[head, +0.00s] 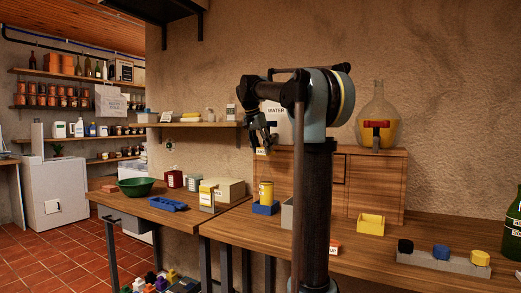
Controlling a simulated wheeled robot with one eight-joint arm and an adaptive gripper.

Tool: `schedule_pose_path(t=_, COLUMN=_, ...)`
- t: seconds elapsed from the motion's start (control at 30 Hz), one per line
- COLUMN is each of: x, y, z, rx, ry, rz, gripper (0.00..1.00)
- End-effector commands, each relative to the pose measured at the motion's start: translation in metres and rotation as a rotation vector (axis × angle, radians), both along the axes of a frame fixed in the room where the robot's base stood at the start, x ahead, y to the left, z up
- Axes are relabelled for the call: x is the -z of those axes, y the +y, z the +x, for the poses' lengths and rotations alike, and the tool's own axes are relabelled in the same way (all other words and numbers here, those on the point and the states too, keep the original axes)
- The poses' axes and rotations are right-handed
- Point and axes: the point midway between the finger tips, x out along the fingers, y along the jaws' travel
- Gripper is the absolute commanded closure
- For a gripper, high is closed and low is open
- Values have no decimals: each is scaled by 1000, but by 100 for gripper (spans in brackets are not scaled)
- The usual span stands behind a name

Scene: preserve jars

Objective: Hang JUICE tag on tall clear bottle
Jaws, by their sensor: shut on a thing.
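My gripper (262,142) is raised left of my arm's column, in front of the back wall. It is shut on a small pale tag (262,151) with an orange-yellow part, too small to read. A large clear bottle (378,116) with a narrow neck and yellow-orange liquid stands on the wooden cabinet at the right, with a red tap at its front. The gripper is well to the left of this bottle, apart from it. I cannot tell for sure that this is the task's tall clear bottle.
A WATER container (277,118) is partly hidden behind my arm. A green bottle (514,226) stands at the right edge.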

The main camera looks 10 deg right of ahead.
Motion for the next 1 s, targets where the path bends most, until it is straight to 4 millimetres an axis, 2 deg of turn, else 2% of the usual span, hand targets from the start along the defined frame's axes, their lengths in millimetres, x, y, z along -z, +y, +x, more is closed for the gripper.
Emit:
schedule_pose_path(t=0.27, x=5, y=5, z=0, rx=-5, ry=-2, rz=0, gripper=68)
schedule_pose_path(t=0.8, x=46, y=4, z=0, rx=-4, ry=-2, rz=0, gripper=68)
schedule_pose_path(t=1.0, x=55, y=3, z=0, rx=-3, ry=-1, rz=0, gripper=68)
